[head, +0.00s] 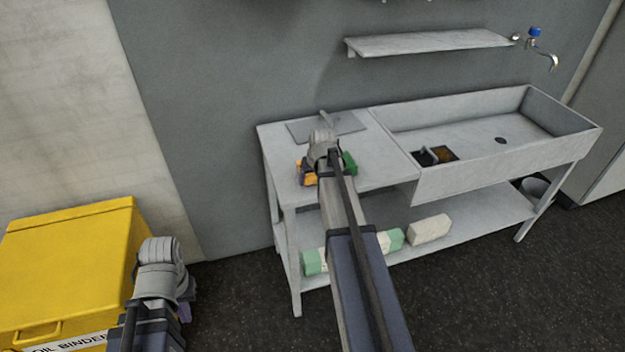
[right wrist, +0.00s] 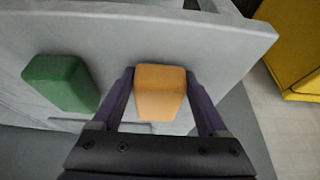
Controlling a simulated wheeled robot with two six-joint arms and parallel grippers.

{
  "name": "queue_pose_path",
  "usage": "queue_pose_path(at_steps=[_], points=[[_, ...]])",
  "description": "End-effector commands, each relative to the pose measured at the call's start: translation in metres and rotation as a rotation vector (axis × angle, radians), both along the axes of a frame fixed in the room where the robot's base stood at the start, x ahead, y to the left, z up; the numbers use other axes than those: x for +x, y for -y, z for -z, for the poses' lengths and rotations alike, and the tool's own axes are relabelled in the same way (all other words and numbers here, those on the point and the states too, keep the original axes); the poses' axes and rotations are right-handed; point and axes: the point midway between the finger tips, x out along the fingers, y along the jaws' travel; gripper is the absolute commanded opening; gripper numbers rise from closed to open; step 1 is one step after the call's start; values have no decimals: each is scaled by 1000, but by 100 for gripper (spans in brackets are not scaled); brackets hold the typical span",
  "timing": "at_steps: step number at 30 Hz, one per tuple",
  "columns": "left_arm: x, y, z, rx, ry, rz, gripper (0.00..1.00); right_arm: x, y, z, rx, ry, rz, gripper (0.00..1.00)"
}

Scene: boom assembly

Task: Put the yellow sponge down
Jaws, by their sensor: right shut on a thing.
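The yellow sponge (right wrist: 159,92), orange-yellow in colour, sits between the two purple fingers of my right gripper (right wrist: 160,100), which is shut on it. In the head view a small part of the sponge (head: 307,178) shows beside the wrist, over the left part of the sink table's worktop (head: 375,150). Whether its underside touches the worktop cannot be told. My left gripper (head: 185,299) is at lower left beside the yellow bin, mostly hidden by its own wrist, so its jaws cannot be judged.
A green sponge (right wrist: 62,82) lies on the worktop beside the held one. A grey flat plate (head: 345,124) lies behind. The sink basin (head: 480,130) on the right holds a dark item and a brown item (head: 445,153). A yellow bin (head: 65,260) stands at left.

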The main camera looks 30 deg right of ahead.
Motion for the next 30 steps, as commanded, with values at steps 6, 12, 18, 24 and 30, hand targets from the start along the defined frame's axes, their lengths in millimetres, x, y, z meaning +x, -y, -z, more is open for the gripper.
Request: queue_pose_path(at_steps=[6, 12, 18, 24, 30], points=[[0, 0, 7, 0, 0, 0, 0, 0, 0, 7, 0, 0, 0, 16], [0, 0, 13, 0, 0, 0, 0, -1, -1, 14, 1, -5, 0, 16], [0, 0, 14, 0, 0, 0, 0, -2, -1, 14, 1, -6, 0, 84], [0, 0, 14, 0, 0, 0, 0, -2, -1, 14, 1, -6, 0, 100], [0, 0, 3, 0, 0, 0, 0, -2, -1, 3, 0, -6, -1, 100]])
